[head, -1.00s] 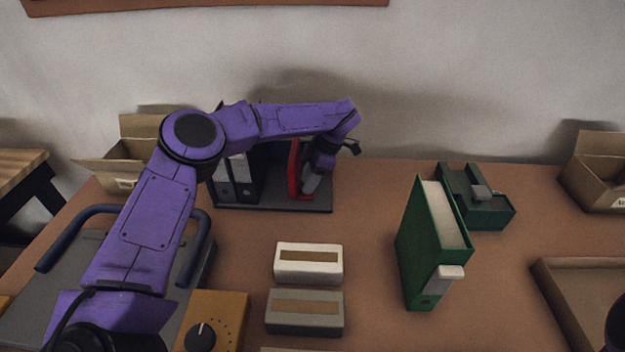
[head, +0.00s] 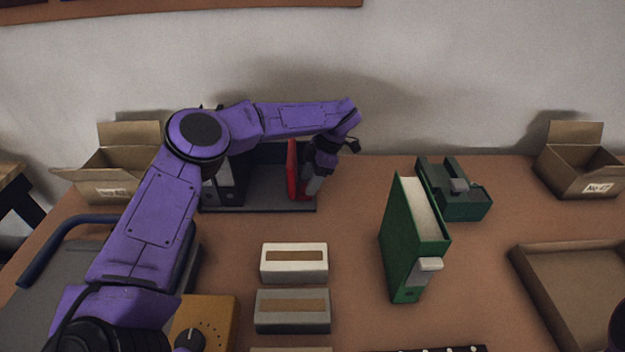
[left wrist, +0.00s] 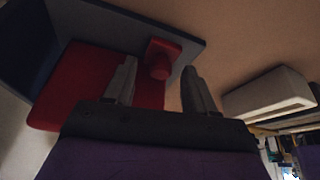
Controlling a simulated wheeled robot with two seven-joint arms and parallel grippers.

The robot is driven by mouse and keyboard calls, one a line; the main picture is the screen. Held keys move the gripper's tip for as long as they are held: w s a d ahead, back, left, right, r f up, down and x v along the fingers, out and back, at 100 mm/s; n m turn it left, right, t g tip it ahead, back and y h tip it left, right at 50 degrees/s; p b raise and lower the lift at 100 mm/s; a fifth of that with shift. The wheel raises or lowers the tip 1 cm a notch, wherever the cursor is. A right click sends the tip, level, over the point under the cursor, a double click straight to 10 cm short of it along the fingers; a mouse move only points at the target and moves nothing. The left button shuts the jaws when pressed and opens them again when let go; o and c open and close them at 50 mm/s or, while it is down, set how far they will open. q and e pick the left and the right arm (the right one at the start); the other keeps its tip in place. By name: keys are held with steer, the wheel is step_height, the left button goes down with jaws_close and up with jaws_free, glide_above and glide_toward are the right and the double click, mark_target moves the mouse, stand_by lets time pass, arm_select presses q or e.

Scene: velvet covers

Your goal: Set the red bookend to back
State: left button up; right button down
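The red bookend (head: 292,170) stands upright near the right end of a dark grey rack (head: 265,208), with a gap between it and the dark binders (head: 226,185) at its left. My left gripper (head: 314,184) is low at the bookend's right side. In the left wrist view the red bookend (left wrist: 75,85) lies beyond the fingers, with its red knob (left wrist: 160,70) between them. The left gripper's fingers (left wrist: 160,88) are apart, and space shows beside the knob. Whether one finger touches the bookend I cannot tell.
A white box (head: 294,262) and a grey box (head: 292,310) lie in front of the rack. A green binder (head: 400,240) and a dark green device (head: 460,195) stand to the right. Cardboard boxes sit at both sides. Table between rack and binder is clear.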

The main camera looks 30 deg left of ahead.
arm_select(q)
steer(key=shift+w+r, duration=0.15)
steer(key=shift+r, duration=0.15)
steer(key=v, duration=0.9)
steer(key=shift+d+r, duration=0.25)
steer(key=shift+r, duration=0.05)
steer(key=shift+w, duration=0.15)
